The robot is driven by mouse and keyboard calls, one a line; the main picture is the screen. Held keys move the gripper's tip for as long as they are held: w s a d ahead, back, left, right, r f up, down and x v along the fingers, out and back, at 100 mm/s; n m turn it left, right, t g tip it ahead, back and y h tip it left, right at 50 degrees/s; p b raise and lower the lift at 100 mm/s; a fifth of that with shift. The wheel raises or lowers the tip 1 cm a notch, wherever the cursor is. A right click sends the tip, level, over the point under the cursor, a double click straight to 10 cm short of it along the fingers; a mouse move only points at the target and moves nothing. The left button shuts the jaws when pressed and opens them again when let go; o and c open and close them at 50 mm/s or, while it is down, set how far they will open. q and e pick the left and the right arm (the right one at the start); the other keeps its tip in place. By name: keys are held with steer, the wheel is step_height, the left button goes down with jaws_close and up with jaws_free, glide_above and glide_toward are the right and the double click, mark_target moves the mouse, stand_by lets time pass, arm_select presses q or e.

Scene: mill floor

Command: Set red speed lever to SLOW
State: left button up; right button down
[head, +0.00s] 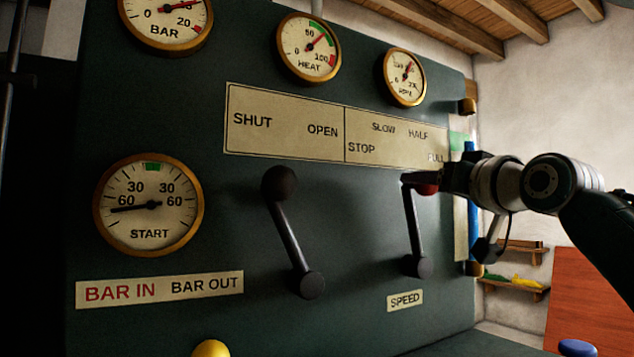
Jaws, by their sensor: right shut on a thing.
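The speed lever (413,230) is a dark rod rising from a round pivot above the SPEED label (405,300). Its red knob (428,189) is partly hidden by my right gripper (421,179), which comes in from the right and is shut on it. The lever stands close to upright, leaning slightly left. Its top is below the plate (293,146) with the words STOP, SLOW, HALF and FULL, roughly under HALF. I cannot tell exactly which mark it points to. My left gripper is not in view.
A second lever with a black knob (279,183) stands left of it, tilted left. Several gauges, including the START dial (148,205), sit on the dark panel. A yellow knob (211,349) is at the bottom. Shelves (515,287) are on the wall at right.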

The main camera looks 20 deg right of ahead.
steer(key=shift+c, duration=1.6)
jaws_free()
steer(key=s+a+f, duration=0.1)
steer(key=s, duration=0.8)
steer(key=shift+s+a, duration=0.15)
steer(key=shift+s, duration=0.25)
